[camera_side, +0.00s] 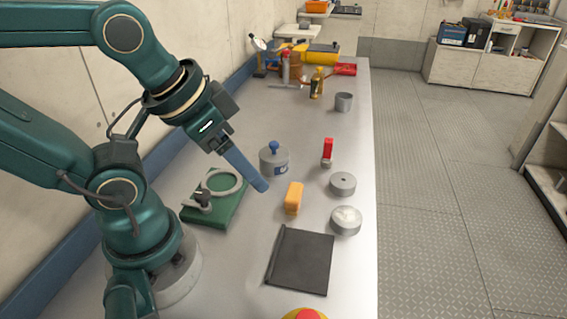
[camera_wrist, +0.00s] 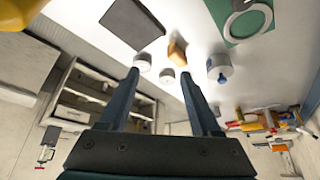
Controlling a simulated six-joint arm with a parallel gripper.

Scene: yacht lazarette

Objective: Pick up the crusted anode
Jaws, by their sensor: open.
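The crusted anode appears to be the grey disc with a whitish, rough top (camera_side: 345,221), lying on the bench near its right edge. It also shows in the wrist view (camera_wrist: 142,63), close to the left fingertip in the picture. A similar, cleaner grey disc with a dark centre hole (camera_side: 342,183) lies just beyond it. My gripper (camera_side: 262,186) is open and empty, above the bench and left of the discs, with the yellow-orange block between. In the wrist view its two fingers (camera_wrist: 160,76) stand wide apart.
Nearby are a yellow-orange block (camera_side: 293,198), a black mat (camera_side: 300,261), a blue-knobbed grey pot (camera_side: 274,161), a green-based fixture (camera_side: 213,207) and a red-topped item (camera_side: 327,152). A grey cup (camera_side: 344,102) and clutter stand farther back. Bare bench lies between the cup and pot.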

